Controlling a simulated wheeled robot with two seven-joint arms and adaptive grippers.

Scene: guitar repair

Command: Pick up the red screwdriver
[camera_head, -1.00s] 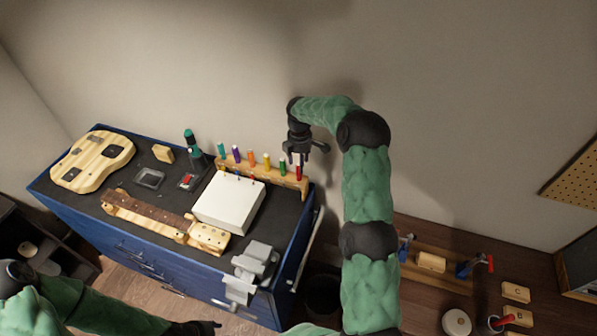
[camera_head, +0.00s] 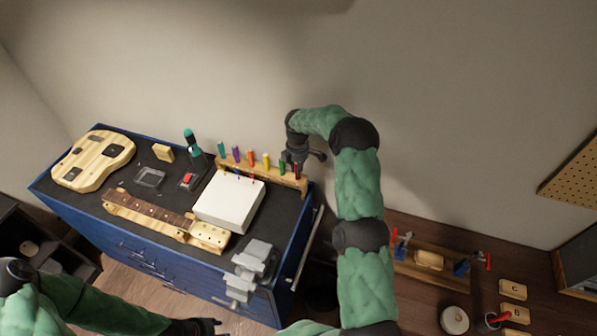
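The red screwdriver (camera_head: 298,171) stands upright at the right end of a wooden rack (camera_head: 262,175) along the back of the blue cabinet. Only a little of its red handle shows under my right gripper (camera_head: 293,163). That gripper is low over the rack's right end, with its dark fingers right at the handle. I cannot tell whether they have closed on it. My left gripper (camera_head: 207,327) is at the bottom edge, away from the rack, too dark and cut off to read.
Yellow (camera_head: 266,160), orange and other coloured screwdrivers stand in the rack left of the red one. A white box (camera_head: 229,203) lies in front. A guitar neck (camera_head: 150,210), a guitar body (camera_head: 95,160) and a grey vise (camera_head: 252,262) are on the cabinet top.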

